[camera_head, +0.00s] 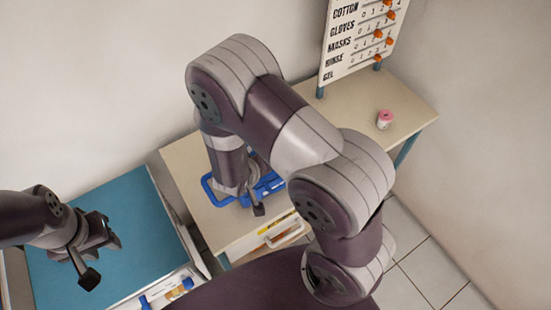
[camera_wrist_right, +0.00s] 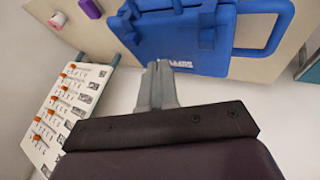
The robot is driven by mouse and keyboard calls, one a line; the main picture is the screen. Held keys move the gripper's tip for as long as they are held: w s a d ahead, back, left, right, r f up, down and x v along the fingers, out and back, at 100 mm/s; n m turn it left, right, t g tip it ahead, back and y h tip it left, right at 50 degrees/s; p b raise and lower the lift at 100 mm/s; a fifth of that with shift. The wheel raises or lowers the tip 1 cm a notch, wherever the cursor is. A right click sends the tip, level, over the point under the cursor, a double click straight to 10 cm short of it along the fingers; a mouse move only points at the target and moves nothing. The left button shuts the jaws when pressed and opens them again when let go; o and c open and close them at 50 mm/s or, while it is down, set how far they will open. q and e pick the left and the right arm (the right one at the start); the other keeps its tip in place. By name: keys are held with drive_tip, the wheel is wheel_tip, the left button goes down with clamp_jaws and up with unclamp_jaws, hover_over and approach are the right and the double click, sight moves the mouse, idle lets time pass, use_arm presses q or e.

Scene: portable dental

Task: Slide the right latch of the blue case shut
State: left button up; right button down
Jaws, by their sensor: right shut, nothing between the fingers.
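The blue case (camera_wrist_right: 183,48) lies on the beige table and shows large in the right wrist view. Its loop handle (camera_wrist_right: 284,35) sticks out on the right, and small blue latch-like parts (camera_wrist_right: 207,38) show on its body. In the head view, my right arm covers much of the case (camera_head: 270,184). My right gripper (camera_wrist_right: 157,66) is shut and empty, its fingertips at the case's lettered edge; I cannot tell whether they touch it. My left gripper (camera_head: 108,236) hangs over the teal-topped cabinet, away from the case; its jaw opening is unclear.
A small white pot with a pink lid (camera_head: 384,119) stands on the right part of the beige table (camera_head: 405,100). A supply board with orange sliders (camera_head: 355,42) stands behind. The teal cabinet top (camera_head: 130,215) is on the left. A purple object (camera_wrist_right: 90,9) lies near the case.

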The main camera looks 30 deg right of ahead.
drive_tip(key=x, duration=0.9)
drive_tip(key=shift+w+d+f, duration=0.1)
drive_tip(key=shift+d+f, duration=0.15)
drive_tip(key=shift+f, duration=0.05)
drive_tip(key=d, duration=0.1)
drive_tip(key=d+p, duration=0.1)
drive_tip(key=d, duration=0.1)
drive_tip(key=shift+w, duration=0.3)
drive_tip(key=shift+s+d, duration=0.1)
drive_tip(key=shift+d, duration=0.35)
use_arm(q)
drive_tip(key=shift+r, duration=0.8)
use_arm(e)
drive_tip(key=shift+a, duration=0.1)
